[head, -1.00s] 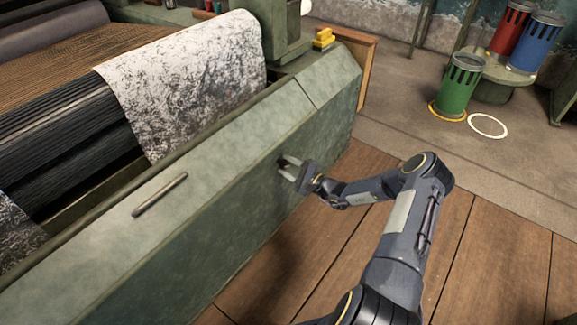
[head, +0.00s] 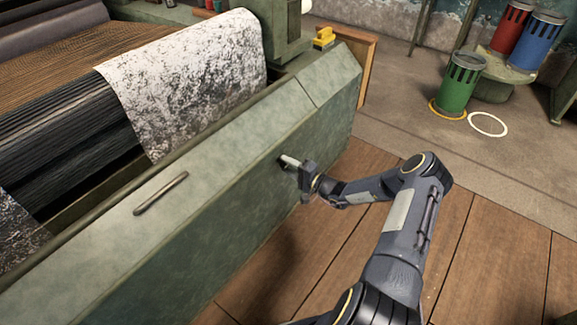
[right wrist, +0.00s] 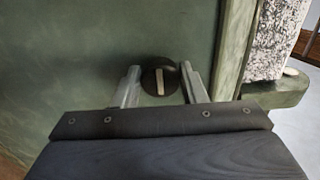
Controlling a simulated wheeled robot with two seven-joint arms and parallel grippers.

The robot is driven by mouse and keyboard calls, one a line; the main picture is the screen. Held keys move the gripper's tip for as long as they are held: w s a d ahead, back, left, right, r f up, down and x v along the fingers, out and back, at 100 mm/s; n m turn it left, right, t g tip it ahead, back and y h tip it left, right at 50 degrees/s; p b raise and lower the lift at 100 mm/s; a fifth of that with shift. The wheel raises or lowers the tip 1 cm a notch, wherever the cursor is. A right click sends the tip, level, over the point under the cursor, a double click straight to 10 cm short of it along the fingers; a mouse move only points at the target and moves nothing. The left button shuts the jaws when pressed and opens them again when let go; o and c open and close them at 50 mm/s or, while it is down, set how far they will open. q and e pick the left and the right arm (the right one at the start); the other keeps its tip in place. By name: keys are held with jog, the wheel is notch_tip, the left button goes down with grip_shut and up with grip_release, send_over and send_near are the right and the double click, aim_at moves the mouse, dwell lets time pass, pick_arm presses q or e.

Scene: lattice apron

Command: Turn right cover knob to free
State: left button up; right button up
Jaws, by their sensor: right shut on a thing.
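The right cover knob (right wrist: 159,77) is a dark round knob with a pale bar across its face, set in the green cover panel (head: 240,210). In the right wrist view it sits between my two fingers, and its pale bar runs nearly upright in the picture. My right gripper (head: 291,162) is at the panel's front face and is shut on the knob. In the head view the fingers mostly hide the knob. My left gripper is not in view.
A bar handle (head: 160,194) lies on the cover's sloped top. Patterned white cloth (head: 185,85) hangs over the loom behind. A yellow block (head: 324,38) sits at the cover's far end. Green (head: 459,85), red and blue containers stand at the far right. The wooden floor is clear.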

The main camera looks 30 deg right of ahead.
jog(key=shift+f, duration=0.1)
jog(key=o, duration=1)
jog(key=shift+c, duration=0.2)
jog(key=p+v, duration=0.1)
jog(key=v, duration=0.7)
jog(key=shift+p, duration=0.4)
jog(key=shift+w+a, duration=0.1)
